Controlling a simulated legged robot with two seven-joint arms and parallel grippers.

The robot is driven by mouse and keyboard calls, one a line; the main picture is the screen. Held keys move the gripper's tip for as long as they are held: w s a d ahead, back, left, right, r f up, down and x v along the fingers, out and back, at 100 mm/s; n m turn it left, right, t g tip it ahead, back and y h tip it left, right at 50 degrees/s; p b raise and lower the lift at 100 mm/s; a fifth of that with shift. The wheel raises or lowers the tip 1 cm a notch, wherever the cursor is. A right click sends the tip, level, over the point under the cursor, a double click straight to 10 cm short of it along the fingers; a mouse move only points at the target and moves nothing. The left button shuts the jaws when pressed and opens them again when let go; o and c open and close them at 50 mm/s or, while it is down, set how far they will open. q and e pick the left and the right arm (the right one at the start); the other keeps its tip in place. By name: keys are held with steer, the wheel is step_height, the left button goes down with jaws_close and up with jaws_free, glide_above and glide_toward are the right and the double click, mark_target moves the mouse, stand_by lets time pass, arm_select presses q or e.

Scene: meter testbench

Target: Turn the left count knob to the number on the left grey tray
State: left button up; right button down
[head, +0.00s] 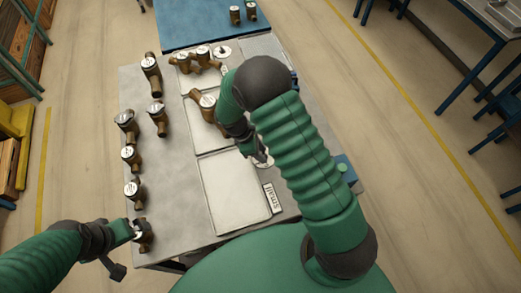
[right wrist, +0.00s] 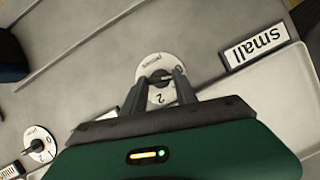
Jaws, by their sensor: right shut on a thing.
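A round white count dial (right wrist: 150,66) with a knob and black digits is in the right wrist view, beside a "small" label (right wrist: 255,50). My right gripper (right wrist: 160,82) is shut on its knob. In the head view my arm partly hides this dial (head: 264,161); my right gripper (head: 257,152) is over it. A second dial (right wrist: 38,145) is at the lower left of the wrist view. A pale tray (head: 232,190) lies left of the label; I cannot read a number on it. My left gripper (head: 130,231) is at a brass meter (head: 144,236); its jaws are unclear.
Several brass meters, one of them here (head: 131,157), stand along the left of the grey table (head: 165,200). More stand on the pale trays farther up. A blue table (head: 195,28) with two small meters is at the back.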

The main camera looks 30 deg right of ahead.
steer(key=shift+r+n+t, duration=0.15)
steer(key=shift+n+t, duration=0.35)
steer(key=shift+n, duration=1)
steer(key=shift+d, duration=0.1)
steer(key=c, duration=1.1)
jaws_free()
steer(key=shift+o, duration=0.7)
steer(key=shift+s, duration=0.1)
steer(key=b+v, duration=0.1)
steer(key=v, duration=1.5)
steer(key=shift+a+r, duration=0.2)
steer(key=shift+a, duration=0.2)
